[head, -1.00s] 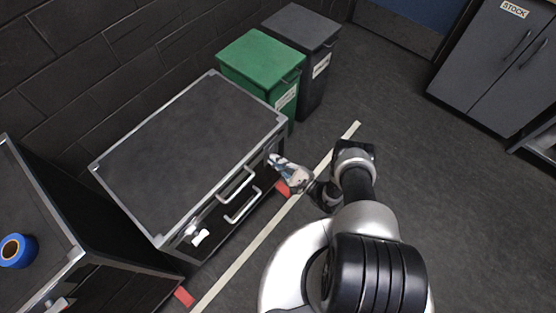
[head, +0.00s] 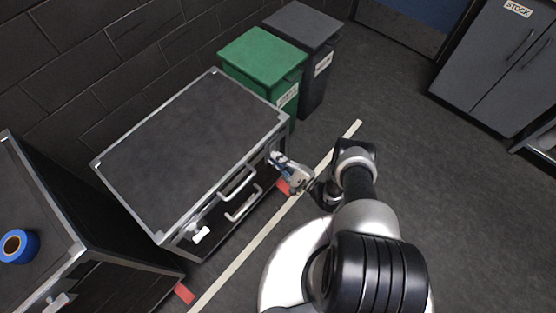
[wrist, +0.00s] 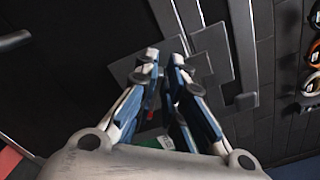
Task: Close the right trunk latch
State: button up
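The black trunk (head: 190,140) with silver edges stands shut at the left of the head view. Its right latch is at the right end of the front face, mostly hidden by my gripper in the head view. A grey metal plate (wrist: 211,48) on a dark face shows just past my fingertips in the wrist view. My gripper (head: 273,157) is at the trunk's right front, tips close to that latch area. Its fingertips (wrist: 165,62) are close together with a narrow gap. I cannot tell whether anything is between them or whether they touch the latch.
The trunk's left latch (head: 200,235) shows white, sticking out, with handles (head: 238,183) between. A green bin (head: 262,55) and a dark bin (head: 310,40) stand behind. Another black case (head: 60,215) carries a blue tape roll (head: 17,246). Open floor lies right.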

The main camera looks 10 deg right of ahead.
jog(key=shift+o, duration=1.4)
jog(key=v, duration=1.2)
